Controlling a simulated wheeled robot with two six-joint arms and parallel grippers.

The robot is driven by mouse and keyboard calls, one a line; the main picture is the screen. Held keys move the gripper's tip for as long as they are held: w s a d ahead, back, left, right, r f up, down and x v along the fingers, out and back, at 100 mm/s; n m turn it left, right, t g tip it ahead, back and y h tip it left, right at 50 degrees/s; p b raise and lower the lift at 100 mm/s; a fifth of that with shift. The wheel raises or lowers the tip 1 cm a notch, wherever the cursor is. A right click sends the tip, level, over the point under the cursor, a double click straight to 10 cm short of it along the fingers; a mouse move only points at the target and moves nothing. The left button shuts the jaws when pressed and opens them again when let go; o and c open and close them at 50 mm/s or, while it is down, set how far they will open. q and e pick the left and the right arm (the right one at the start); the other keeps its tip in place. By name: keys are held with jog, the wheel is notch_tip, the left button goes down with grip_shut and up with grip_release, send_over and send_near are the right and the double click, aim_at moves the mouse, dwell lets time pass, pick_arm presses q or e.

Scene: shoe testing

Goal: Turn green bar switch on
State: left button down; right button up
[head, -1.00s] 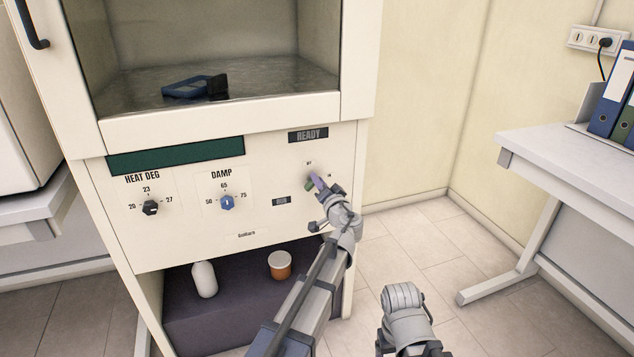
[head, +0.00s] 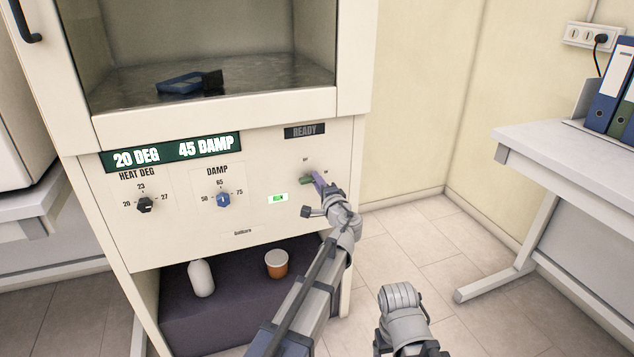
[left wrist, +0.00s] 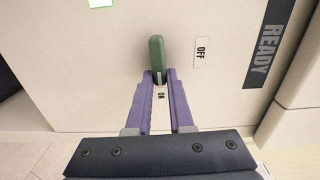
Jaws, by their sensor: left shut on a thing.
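The green bar switch (head: 306,180) is on the right of the cabinet's front panel, under the READY sign. In the left wrist view the green bar (left wrist: 156,52) lies in line with the ON label (left wrist: 161,96), at a right angle to the direction of the OFF label (left wrist: 200,52). My left gripper (head: 318,182) is at the bar's right end in the head view. Its purple fingers (left wrist: 159,76) are shut on the ON-side end of the bar and partly hide it. My right gripper's jaws do not show.
The display (head: 172,152) reads 20 DEG and 45 DAMP, and a small indicator (head: 278,198) glows green. A black heat knob (head: 146,205) and a blue damp knob (head: 223,200) are to the left. A white bottle (head: 201,278) and an orange-and-white jar (head: 276,264) stand on the lower shelf.

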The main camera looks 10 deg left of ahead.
pick_arm(q)
jog(key=shift+f+m, duration=0.1)
jog(key=shift+m, duration=0.2)
dwell(0.4)
jog(key=c, duration=0.8)
grip_release()
jog(key=v, duration=0.8)
jog(key=shift+w, duration=0.1)
